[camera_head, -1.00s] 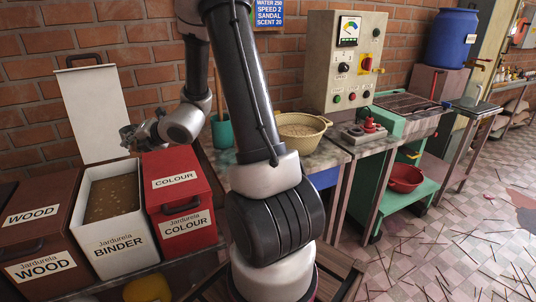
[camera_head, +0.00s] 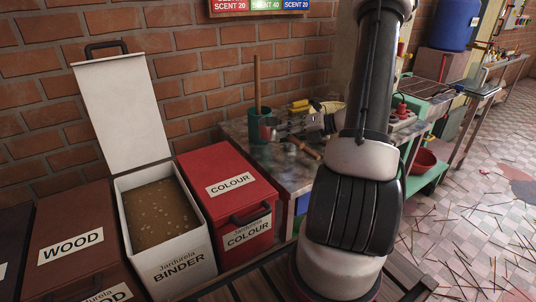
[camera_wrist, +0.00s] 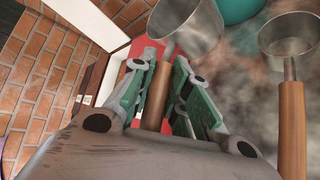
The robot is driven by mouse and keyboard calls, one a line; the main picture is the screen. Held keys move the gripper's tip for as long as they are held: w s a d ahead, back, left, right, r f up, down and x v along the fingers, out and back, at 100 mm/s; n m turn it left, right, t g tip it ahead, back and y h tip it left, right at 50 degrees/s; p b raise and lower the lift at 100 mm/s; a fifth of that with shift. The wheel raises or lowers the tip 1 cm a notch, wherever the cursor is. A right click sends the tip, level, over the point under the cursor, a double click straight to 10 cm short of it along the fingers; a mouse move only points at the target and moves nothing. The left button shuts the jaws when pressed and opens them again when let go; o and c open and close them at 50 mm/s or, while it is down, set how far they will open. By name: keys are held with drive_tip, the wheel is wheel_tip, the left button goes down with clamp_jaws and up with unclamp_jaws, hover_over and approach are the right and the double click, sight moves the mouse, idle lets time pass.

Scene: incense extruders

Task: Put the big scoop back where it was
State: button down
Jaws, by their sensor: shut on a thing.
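My gripper (camera_head: 318,126) is over the near left part of the stone-topped table. In the wrist view my gripper (camera_wrist: 167,92) is shut on the wooden handle of a metal scoop, which I take as the big scoop (camera_wrist: 186,26). Its cup points away from my gripper, and in the head view the big scoop (camera_head: 268,129) shows in front of the teal pot (camera_head: 256,122). A second scoop (camera_wrist: 291,125) with a wooden handle lies on the table to the right. Whether the held cup touches the table, I cannot tell.
The binder bin (camera_head: 177,262) has its white lid (camera_head: 122,112) raised and holds brown powder. The red colour bin (camera_head: 235,195) beside it is closed. A wooden stick (camera_head: 257,82) stands up from the teal pot. Yellow items (camera_head: 300,104) lie behind my gripper.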

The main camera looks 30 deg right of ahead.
wheel_tip(320, 180, down, 8)
drive_tip(key=shift+a+f, duration=0.1)
drive_tip(key=shift+f, duration=0.05)
drive_tip(key=shift+f, duration=0.1)
drive_tip(key=c, duration=1.4)
unclamp_jaws()
drive_tip(key=shift+o, duration=0.2)
